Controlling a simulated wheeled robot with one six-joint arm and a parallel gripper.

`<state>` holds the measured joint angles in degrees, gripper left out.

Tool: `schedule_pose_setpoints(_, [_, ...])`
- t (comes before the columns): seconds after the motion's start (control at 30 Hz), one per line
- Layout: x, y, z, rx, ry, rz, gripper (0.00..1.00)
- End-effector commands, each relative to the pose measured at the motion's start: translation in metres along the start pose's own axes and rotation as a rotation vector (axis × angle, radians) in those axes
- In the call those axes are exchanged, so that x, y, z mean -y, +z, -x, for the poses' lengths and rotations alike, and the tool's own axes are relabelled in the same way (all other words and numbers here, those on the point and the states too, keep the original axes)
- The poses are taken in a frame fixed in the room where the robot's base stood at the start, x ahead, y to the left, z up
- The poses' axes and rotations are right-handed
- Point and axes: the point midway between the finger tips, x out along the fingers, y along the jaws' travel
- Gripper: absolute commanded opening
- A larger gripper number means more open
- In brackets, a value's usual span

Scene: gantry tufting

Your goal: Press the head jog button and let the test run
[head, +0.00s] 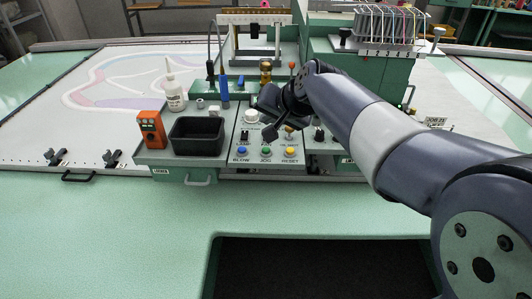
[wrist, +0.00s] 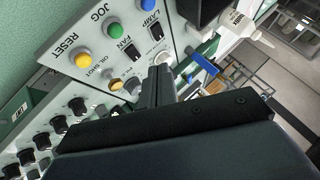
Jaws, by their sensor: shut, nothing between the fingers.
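The green button labelled JOG (head: 265,151) sits on the front of the control panel, between a blue button (head: 241,151) and a yellow RESET button (head: 290,152). In the wrist view the green button (wrist: 113,30) is fully visible, with the yellow button (wrist: 82,60) beside it. My gripper (head: 270,132) is shut and empty, just behind the green button in the head view. In the wrist view my shut fingers (wrist: 162,68) point at the panel to the right of the button, near the switches. I see no contact with the button, and I cannot tell the exact gap.
A black bin (head: 197,136), an orange device (head: 151,130) and a white bottle (head: 174,92) stand left of the panel. A blue-handled tool (head: 224,89) and a brass part (head: 266,72) rise behind it. The green table in front is clear.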

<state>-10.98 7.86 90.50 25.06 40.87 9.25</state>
Motion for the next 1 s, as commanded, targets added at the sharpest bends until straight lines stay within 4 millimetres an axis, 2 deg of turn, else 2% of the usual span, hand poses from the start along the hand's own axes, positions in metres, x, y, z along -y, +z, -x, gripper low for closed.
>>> schedule_pose_setpoints(0.03, [-0.007,0.007,-0.01,0.001,0.001,0.0,0.0])
schedule_pose_setpoints(0.2, [-0.02,0.021,-0.028,0.002,0.001,0.0,0.0])
schedule_pose_setpoints(0.4, [-0.03,0.03,-0.041,0.0,0.0,0.0,0.0])
schedule_pose_setpoints(1.0, [-0.031,0.031,-0.043,0.0,0.0,0.0,0.0])
